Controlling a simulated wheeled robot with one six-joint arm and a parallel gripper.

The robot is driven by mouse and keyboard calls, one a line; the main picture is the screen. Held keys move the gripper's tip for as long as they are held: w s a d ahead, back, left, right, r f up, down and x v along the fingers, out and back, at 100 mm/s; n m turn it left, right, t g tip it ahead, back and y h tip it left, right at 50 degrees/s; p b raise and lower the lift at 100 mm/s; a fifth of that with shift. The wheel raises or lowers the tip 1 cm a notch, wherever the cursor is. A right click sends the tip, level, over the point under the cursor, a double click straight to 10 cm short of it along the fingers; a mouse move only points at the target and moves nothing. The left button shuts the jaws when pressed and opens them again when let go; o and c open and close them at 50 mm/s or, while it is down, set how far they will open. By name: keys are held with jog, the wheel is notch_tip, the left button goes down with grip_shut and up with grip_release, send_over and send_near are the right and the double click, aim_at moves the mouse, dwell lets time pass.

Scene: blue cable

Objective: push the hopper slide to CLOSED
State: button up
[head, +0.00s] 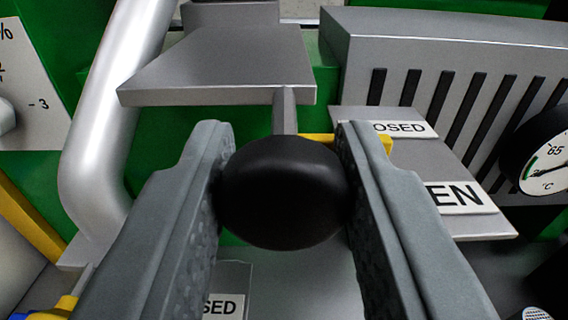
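A black round knob (283,200) sits in the middle of the view, on a thin grey stem (285,112) that meets the flat grey slide plate (220,60) behind it. My gripper (284,140) has one finger on each side of the knob, and both fingers look to be touching it. A plate to the right carries a CLOSED label (402,129), partly hidden by the right finger, and a nearer OPEN label (462,196), also partly hidden. A yellow pointer (386,145) shows behind the right finger, beside the CLOSED label.
A thick silver pipe (108,120) stands close on the left, near a dial (25,90). A slotted grey housing (450,80) and a temperature gauge (540,160) are on the right. Another partly hidden label (222,307) lies below the knob.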

aim_at(284, 94)
grip_shut()
jog(key=w, duration=0.5)
jog(key=shift+w, duration=0.65)
jog(key=o, duration=0.7)
grip_release()
jog(key=shift+w, duration=0.1)
jog(key=s, duration=1.7)
jog(key=shift+s, duration=0.2)
